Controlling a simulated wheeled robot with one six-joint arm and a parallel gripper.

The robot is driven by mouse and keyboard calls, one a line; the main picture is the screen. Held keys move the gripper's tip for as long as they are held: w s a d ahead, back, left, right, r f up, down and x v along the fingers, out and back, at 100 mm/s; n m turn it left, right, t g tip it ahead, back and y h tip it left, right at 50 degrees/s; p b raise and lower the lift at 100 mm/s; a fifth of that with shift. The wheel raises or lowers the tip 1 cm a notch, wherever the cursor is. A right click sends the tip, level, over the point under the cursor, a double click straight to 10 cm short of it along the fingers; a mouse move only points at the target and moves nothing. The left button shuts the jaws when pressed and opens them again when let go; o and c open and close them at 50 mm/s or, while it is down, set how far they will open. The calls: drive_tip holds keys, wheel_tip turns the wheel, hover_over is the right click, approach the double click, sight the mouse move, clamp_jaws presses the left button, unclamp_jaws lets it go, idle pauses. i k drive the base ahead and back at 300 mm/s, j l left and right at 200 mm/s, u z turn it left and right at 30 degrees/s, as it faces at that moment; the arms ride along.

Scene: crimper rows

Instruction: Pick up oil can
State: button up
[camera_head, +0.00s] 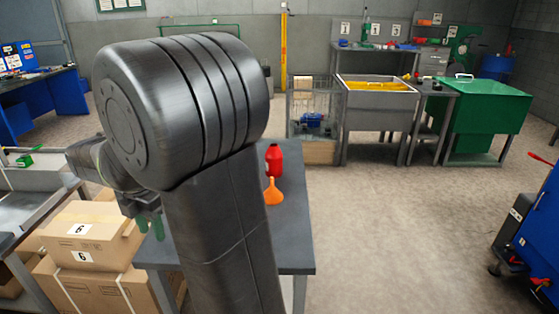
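A red container with a dark top (274,160), which looks like the oil can, stands upright on a grey table (297,240). My arm hides part of the table, and an orange funnel (273,192) stands just in front of the red container. My gripper (150,225) has green fingertips pointing down, with a gap between them and nothing visible held. It is to the left of my large dark arm link, near the table's left end, well apart from the red container.
Cardboard boxes marked 6 (90,240) are stacked left of the table. A grey sink-like bench (30,205) is at the far left. A blue cabinet (535,235) stands at the right. Open floor (410,240) lies right of the table.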

sight(274, 157)
drive_tip(key=i+l, duration=0.15)
drive_tip(key=l, duration=0.25)
drive_tip(key=i+l+u, duration=0.1)
drive_tip(key=l, duration=0.25)
drive_tip(key=i+l, duration=0.15)
drive_tip(key=l, duration=0.25)
drive_tip(key=i+l, duration=0.1)
drive_tip(key=l, duration=0.3)
drive_tip(key=i+l+u, duration=0.1)
drive_tip(key=l, duration=0.3)
drive_tip(key=i+l, duration=0.1)
drive_tip(key=l, duration=0.3)
drive_tip(key=i+l+u, duration=0.15)
drive_tip(key=i, duration=0.4)
drive_tip(key=i+l+u, duration=0.1)
drive_tip(key=i+l, duration=0.3)
drive_tip(key=i+j, duration=0.55)
drive_tip(key=u, duration=0.05)
